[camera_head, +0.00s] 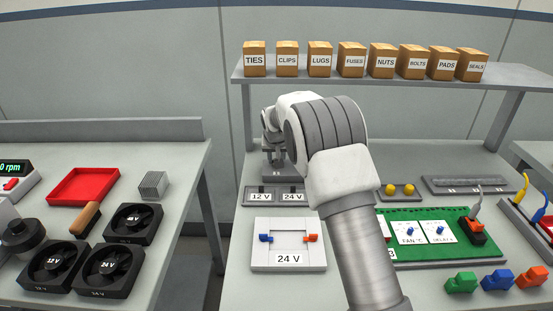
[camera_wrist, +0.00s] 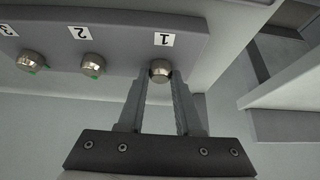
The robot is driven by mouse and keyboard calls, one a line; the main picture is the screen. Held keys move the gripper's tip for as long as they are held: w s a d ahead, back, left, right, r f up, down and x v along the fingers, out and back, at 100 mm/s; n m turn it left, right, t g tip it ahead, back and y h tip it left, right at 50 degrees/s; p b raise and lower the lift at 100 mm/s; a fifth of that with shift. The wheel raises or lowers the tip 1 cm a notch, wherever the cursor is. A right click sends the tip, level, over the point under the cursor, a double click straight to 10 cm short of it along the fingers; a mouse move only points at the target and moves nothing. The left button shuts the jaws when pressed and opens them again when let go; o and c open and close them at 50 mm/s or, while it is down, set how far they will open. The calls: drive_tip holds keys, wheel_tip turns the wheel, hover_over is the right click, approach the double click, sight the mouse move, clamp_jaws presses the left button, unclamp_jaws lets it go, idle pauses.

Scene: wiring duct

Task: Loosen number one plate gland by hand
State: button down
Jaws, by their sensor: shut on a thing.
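In the wrist view, a grey gland plate (camera_wrist: 110,30) carries metal glands in a row under white number labels. The number one gland (camera_wrist: 160,72) is at the right end, below the label "1" (camera_wrist: 163,40). My gripper (camera_wrist: 160,82) is shut on it, with one finger on each side of the round metal body. The number two gland (camera_wrist: 92,64) and the number three gland (camera_wrist: 30,61) stand to the left, each with a bit of green showing. No green shows at gland one. In the head view, my arm covers the gripper and most of the plate area.
Below the shelf of labelled boxes (camera_head: 352,62), the bench holds a 24 V panel (camera_head: 289,262), a green board (camera_head: 450,252) and several coloured connectors (camera_head: 497,281). A side table at left holds fans (camera_head: 110,266) and a red tray (camera_head: 84,186).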

drive_tip(key=shift+d+n+y, duration=0.15)
drive_tip(key=shift+n+y, duration=0.35)
drive_tip(key=shift+n, duration=0.5)
drive_tip(key=n+y+p, duration=0.1)
drive_tip(key=n, duration=0.2)
drive_tip(key=shift+w+g+y, duration=0.1)
drive_tip(key=shift+g+y, duration=0.3)
drive_tip(key=n+p, duration=0.1)
drive_tip(key=n, duration=0.1)
drive_tip(key=n+g+y, duration=0.1)
drive_tip(key=n, duration=0.1)
drive_tip(key=shift+w+d+r+y+p, duration=0.1)
drive_tip(key=shift+d+y+p, duration=0.05)
drive_tip(key=shift+y+p, duration=0.2)
drive_tip(key=shift+n+g+y, duration=0.25)
drive_tip(key=shift+n+g, duration=0.15)
drive_tip(key=shift+n, duration=0.6)
drive_tip(key=c, duration=0.8)
unclamp_jaws()
drive_tip(key=shift+o, duration=0.6)
